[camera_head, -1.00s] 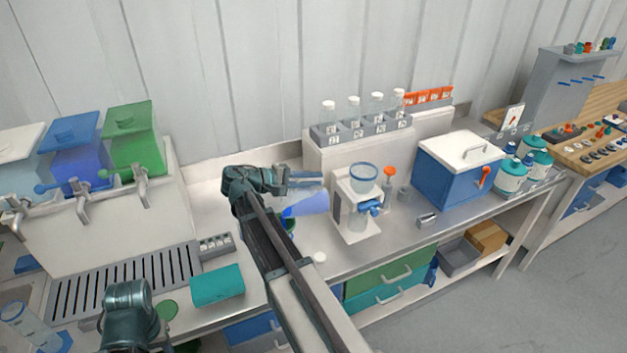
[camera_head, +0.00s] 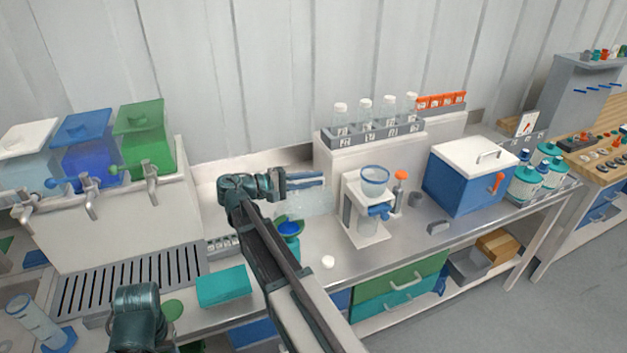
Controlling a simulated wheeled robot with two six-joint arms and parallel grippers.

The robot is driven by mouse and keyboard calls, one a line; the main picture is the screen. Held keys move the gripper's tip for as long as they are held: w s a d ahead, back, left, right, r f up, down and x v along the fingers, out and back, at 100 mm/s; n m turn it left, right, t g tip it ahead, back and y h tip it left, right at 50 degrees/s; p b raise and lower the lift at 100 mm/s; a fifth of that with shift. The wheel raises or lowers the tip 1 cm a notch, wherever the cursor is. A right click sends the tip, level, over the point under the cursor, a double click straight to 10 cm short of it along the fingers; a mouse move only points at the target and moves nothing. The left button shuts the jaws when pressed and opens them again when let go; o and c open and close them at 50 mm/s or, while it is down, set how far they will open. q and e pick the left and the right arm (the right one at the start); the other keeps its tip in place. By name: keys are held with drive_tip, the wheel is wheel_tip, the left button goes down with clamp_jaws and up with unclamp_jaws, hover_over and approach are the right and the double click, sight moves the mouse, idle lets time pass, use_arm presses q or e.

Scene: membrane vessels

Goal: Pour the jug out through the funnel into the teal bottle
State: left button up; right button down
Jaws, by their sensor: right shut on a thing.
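My right gripper (camera_head: 308,180) is shut on the clear jug (camera_head: 314,203), which hangs tilted from it, its mouth end toward the funnel. I see no blue liquid left in the jug. Below, a green funnel (camera_head: 290,219) with blue liquid in it sits in the teal bottle (camera_head: 289,247). The bottle stands on the bench and is partly hidden by my right arm. Of my left arm only a dark joint shows at the lower left; its fingers are out of view.
A white stand with a clear blue-rimmed cup (camera_head: 375,180) is close right of the jug. A small white cap (camera_head: 328,262) lies on the bench. A teal box (camera_head: 223,287) and a drip grate (camera_head: 130,280) are to the left. A blue cooler (camera_head: 470,178) stands farther right.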

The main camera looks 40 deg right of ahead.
drive_tip(key=shift+w+a+r+h+b, duration=0.15)
drive_tip(key=shift+a+h+b, duration=0.35)
drive_tip(key=shift+b, duration=0.3)
drive_tip(key=shift+w+a+r+h+b, duration=0.1)
drive_tip(key=shift+a+r+h+b, duration=0.3)
drive_tip(key=shift+a+b, duration=0.15)
drive_tip(key=shift+g, duration=0.3)
drive_tip(key=shift+w+a+h+b, duration=0.1)
drive_tip(key=shift+a+h+b, duration=0.35)
drive_tip(key=shift+b, duration=0.3)
drive_tip(key=shift+w+a+r+h+b, duration=0.15)
drive_tip(key=shift+a+r+h+b, duration=0.2)
drive_tip(key=shift+a+h+b, duration=0.3)
